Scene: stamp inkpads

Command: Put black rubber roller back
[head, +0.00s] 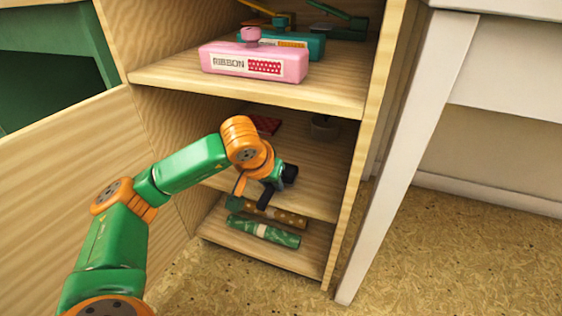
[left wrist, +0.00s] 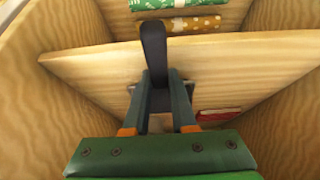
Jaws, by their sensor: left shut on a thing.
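My left gripper (head: 270,183) reaches into the open wooden cabinet, over the front of its middle shelf. In the left wrist view the gripper (left wrist: 160,92) is shut on the black rubber roller (left wrist: 153,45), a dark, elongated piece standing out beyond the fingertips. In the head view a black end of the roller (head: 289,173) shows beside the gripper. The roller is held clear of the upper shelf; whether it touches the middle shelf (head: 312,196) I cannot tell. The wrist hides part of the roller in the head view. My right gripper is not in view.
The upper shelf holds a pink ribbon box (head: 253,64) and a teal stapler-like item (head: 315,45). A red item (head: 265,124) and a dark round pot (head: 325,127) sit deep on the middle shelf. Green (head: 263,231) and brown patterned rolls (head: 283,216) lie at the bottom.

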